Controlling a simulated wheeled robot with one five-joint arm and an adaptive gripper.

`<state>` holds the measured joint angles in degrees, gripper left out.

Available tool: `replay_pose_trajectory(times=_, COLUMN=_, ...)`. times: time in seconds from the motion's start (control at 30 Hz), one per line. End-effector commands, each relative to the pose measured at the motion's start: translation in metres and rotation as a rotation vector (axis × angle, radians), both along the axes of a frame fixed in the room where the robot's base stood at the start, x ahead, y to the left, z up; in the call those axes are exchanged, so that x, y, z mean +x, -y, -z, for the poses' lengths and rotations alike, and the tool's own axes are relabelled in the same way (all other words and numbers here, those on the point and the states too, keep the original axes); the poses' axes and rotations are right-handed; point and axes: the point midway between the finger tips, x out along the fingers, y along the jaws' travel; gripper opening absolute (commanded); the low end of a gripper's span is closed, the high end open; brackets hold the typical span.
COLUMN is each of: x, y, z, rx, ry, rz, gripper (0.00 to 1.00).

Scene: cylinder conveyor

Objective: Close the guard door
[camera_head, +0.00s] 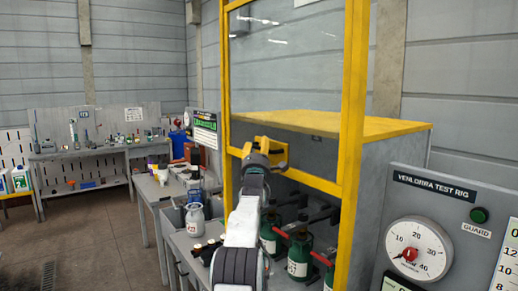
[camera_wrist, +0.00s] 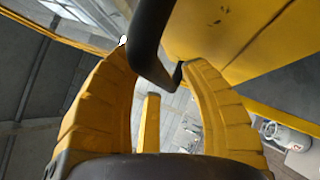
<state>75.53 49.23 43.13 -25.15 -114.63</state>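The guard door (camera_head: 290,70) is a clear pane in a yellow frame. Its lower rail sits high, and the space below it is open, with green cylinders showing there. My gripper (camera_head: 268,152) is at the lower left part of the door. In the wrist view, a black bent handle (camera_wrist: 150,40) runs between the yellow fingers of my gripper (camera_wrist: 157,60). The left and right fingertips lie close on either side of the handle. Whether they press on it is not clear. A further finger shows lower down, below the handle. The handle is hidden in the head view.
Green cylinders (camera_head: 299,255) with red parts stand below the door. Benches (camera_head: 85,165) line the left, with clear floor (camera_head: 90,230) in front.

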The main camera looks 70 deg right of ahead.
Motion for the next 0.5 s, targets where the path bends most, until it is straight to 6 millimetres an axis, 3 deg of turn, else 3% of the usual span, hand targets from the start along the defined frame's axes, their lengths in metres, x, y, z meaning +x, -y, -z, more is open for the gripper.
replay_pose_trajectory(times=0.4, x=0.0000, y=-0.0002, z=-0.0004, rx=-0.001, ry=0.000, rz=0.000, gripper=0.02)
replay_pose_trajectory(times=0.5, x=0.0000, y=-0.0003, z=-0.0007, rx=-0.001, ry=0.000, rz=0.000, gripper=0.00)
